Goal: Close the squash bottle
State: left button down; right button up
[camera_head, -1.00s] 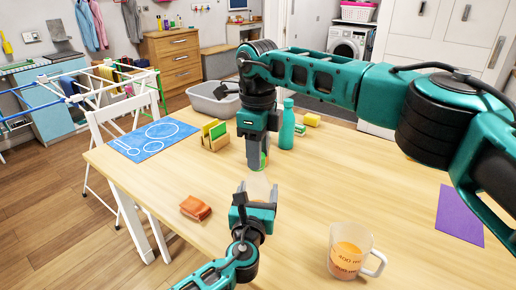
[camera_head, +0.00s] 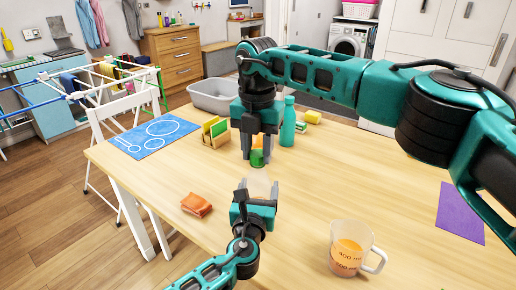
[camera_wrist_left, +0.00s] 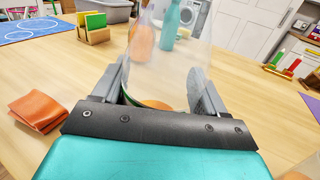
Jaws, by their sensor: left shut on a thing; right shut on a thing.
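The squash bottle (camera_head: 257,184) is a clear bottle standing upright on the table. My left gripper (camera_head: 256,195) is shut around its lower part. In the left wrist view the clear bottle (camera_wrist_left: 170,65) sits between both fingers, with a little orange at its bottom; its top is out of frame. My right gripper (camera_head: 257,157) points straight down above the bottle, shut on a green cap (camera_head: 257,159). The cap is in line with the bottle's top; I cannot tell whether it touches the neck.
A measuring jug (camera_head: 347,252) with orange liquid stands at the front right. An orange cloth (camera_head: 196,204) lies left of the bottle. Behind are a teal bottle (camera_head: 287,125), a holder with sponges (camera_head: 215,134) and a grey tub (camera_head: 212,97). A purple sheet (camera_head: 460,213) lies right.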

jog(key=m, duration=0.5)
jog(key=shift+m, duration=0.4)
jog(key=m, duration=0.5)
jog(key=shift+w+a+m, duration=0.1)
jog(key=shift+m, duration=0.2)
jog(key=m, duration=1)
jog(key=shift+w, duration=0.1)
jog(key=o, duration=1)
jog(key=shift+r, duration=2.25)
